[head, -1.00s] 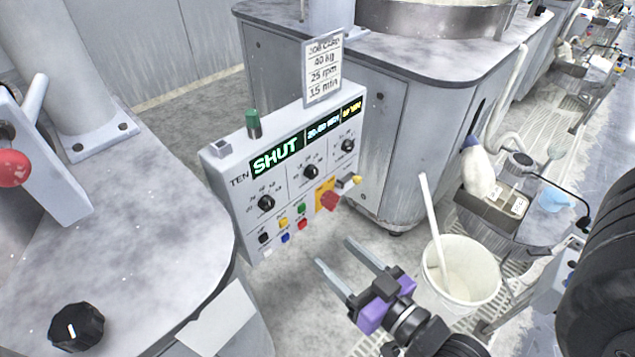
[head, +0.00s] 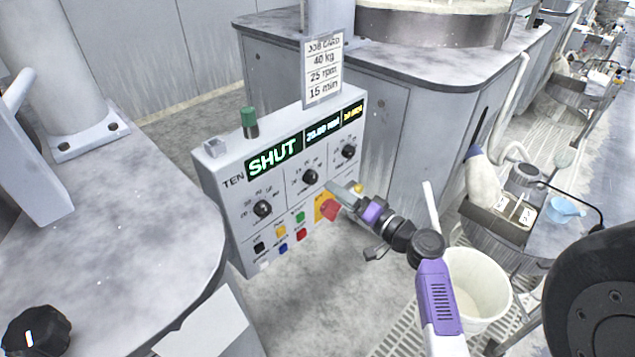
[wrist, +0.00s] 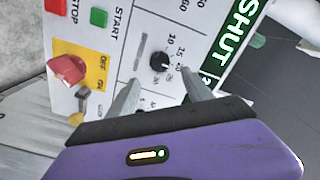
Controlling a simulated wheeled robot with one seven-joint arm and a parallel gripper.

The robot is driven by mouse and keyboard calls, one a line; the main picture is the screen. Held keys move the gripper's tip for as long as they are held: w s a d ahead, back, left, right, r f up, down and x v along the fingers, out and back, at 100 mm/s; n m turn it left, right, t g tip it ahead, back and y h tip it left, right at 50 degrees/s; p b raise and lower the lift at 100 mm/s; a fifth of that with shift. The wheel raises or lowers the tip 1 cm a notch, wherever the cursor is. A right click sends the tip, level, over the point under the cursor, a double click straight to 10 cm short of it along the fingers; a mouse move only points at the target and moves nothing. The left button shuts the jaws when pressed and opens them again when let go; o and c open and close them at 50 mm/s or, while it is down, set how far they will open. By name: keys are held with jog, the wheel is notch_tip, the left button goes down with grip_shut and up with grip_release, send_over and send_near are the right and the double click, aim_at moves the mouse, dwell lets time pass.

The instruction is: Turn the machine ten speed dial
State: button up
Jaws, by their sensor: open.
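The machine ten control panel (head: 225,225) is a light grey box labelled TEN, with a lit SHUT display (head: 273,158). Three black dials sit in a row below the displays. The middle dial (head: 310,177), under the rpm display (head: 322,130), appears to be the speed dial. In the wrist view this dial (wrist: 160,62) has a scale with 10, 15 and 20. My gripper (head: 340,188) is open and empty, just right of and below the middle dial in the head view. In the wrist view my fingertips (wrist: 160,88) are on either side, slightly below the dial; contact cannot be told.
Other dials are at left (head: 263,208) and right (head: 348,151). A job card (head: 322,68) stands above. A white bucket (head: 480,285) is on the floor at right.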

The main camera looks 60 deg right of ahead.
aim_at(315, 179)
jog(key=shift+p+x, duration=0.4)
jog(key=shift+x, duration=3.45)
jog(key=shift+a+f, duration=0.1)
grip_shut()
